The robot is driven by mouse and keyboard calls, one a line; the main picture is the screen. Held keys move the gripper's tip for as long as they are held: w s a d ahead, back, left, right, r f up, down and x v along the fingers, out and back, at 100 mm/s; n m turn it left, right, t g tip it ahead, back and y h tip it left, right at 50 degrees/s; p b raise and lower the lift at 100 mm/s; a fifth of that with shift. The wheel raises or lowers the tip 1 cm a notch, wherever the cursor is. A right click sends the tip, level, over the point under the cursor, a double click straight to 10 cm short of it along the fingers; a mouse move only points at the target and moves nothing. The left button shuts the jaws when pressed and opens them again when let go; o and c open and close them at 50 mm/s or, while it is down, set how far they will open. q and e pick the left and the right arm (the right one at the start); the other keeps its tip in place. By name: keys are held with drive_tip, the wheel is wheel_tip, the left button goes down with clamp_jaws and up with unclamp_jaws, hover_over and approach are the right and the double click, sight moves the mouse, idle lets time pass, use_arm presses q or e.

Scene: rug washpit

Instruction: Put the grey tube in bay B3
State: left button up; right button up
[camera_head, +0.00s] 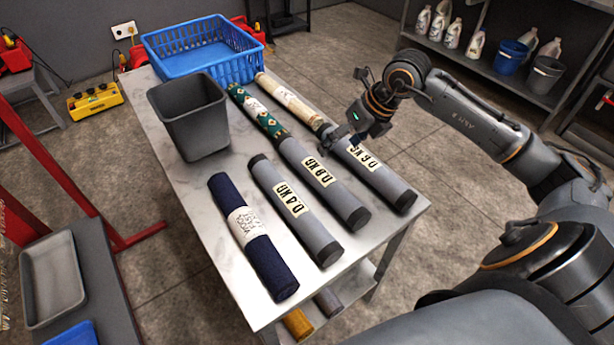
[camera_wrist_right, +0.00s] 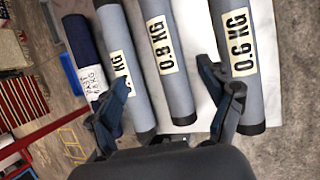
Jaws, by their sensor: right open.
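Three grey tubes with dark end caps lie side by side on the white table (camera_head: 190,185). The left one (camera_head: 270,183) reads 0.4 KG, the middle one (camera_head: 345,203) 0.8 KG and the right one (camera_head: 391,184) 0.6 KG. In the right wrist view the 0.8 KG tube (camera_wrist_right: 176,90) and 0.6 KG tube (camera_wrist_right: 243,88) lie beyond the fingers. My right gripper (camera_head: 342,140) is open and empty, over the far part of the right tube; its fingers (camera_wrist_right: 167,100) are spread in the wrist view. I see no bay marked B3. My left gripper is out of view.
A navy roll (camera_head: 228,196) lies left of the tubes. Behind are a grey bin (camera_head: 195,120), a blue basket (camera_head: 205,70), a green patterned roll (camera_head: 258,112) and a cream roll (camera_head: 290,100). A shelf with bottles (camera_head: 480,45) stands back right.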

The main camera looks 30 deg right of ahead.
approach(324, 172)
drive_tip(key=shift+w+a+f, duration=0.15)
drive_tip(key=shift+w+f, duration=0.3)
drive_tip(key=shift+w+a+f, duration=0.2)
drive_tip(key=shift+w+f, duration=0.2)
drive_tip(key=shift+f, duration=0.1)
drive_tip(key=x, duration=0.3)
drive_tip(key=shift+w+a+f+p, duration=0.15)
drive_tip(key=shift+w+f+p, duration=0.1)
drive_tip(key=shift+p, duration=0.1)
drive_tip(key=shift+a+f, duration=0.1)
drive_tip(key=shift+f, duration=0.4)
drive_tip(key=x, duration=0.3)
drive_tip(key=shift+s+f+p, duration=0.25)
drive_tip(key=shift+f+p, duration=0.15)
drive_tip(key=shift+w+a+f, duration=0.1)
drive_tip(key=shift+w+f, duration=0.1)
drive_tip(key=shift+f, duration=0.3)
clamp_jaws()
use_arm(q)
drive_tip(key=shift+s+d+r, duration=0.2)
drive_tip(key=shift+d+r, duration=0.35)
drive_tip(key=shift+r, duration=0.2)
use_arm(e)
drive_tip(key=shift+w+r, duration=0.1)
drive_tip(key=shift+r, duration=0.05)
